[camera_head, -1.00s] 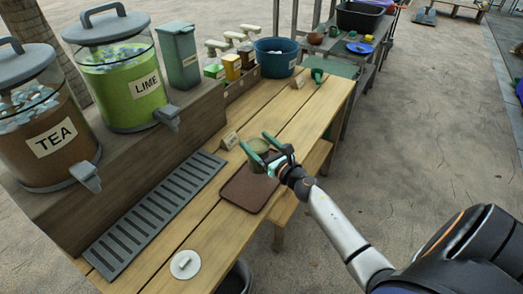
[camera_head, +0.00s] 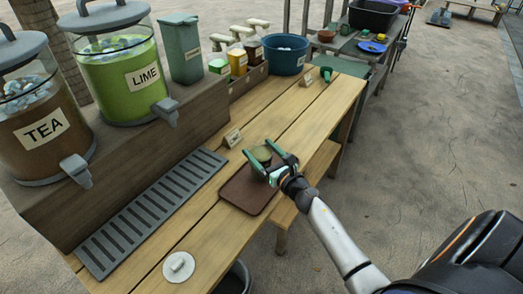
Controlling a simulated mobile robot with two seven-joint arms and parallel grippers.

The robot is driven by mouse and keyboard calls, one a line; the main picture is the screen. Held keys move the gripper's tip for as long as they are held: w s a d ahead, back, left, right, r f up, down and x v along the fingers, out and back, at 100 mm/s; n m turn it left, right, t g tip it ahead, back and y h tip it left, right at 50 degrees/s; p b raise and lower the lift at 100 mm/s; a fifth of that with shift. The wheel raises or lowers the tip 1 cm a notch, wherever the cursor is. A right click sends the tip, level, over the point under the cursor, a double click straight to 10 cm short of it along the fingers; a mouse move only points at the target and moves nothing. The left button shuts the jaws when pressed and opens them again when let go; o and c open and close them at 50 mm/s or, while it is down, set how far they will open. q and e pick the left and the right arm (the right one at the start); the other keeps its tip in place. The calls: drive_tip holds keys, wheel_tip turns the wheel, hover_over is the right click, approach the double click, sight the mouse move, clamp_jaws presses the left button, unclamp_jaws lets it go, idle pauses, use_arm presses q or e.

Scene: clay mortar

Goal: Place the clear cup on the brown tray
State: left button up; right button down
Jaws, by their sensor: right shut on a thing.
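The clear cup (camera_head: 262,155) has a greenish tint and sits between the green fingers of my right gripper (camera_head: 260,151), which is shut on it. The cup looks upright at the far end of the brown tray (camera_head: 244,193). The gripper hides part of the cup and its base, so I cannot tell whether it touches the tray. The tray lies flat on the wooden table and its near part is bare. My left gripper is not in view.
Tea (camera_head: 42,128) and lime (camera_head: 125,75) dispensers stand on a raised ledge at left. A grey slotted drip grate (camera_head: 150,212), a small sign (camera_head: 232,138) and a white round lid (camera_head: 179,266) are near the tray. A blue bucket (camera_head: 286,55) stands at the back.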

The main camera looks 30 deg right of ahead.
drive_tip(key=shift+c, duration=1)
unclamp_jaws()
drive_tip(key=shift+f, duration=0.2)
drive_tip(key=shift+o, duration=1)
drive_tip(key=shift+r, duration=0.1)
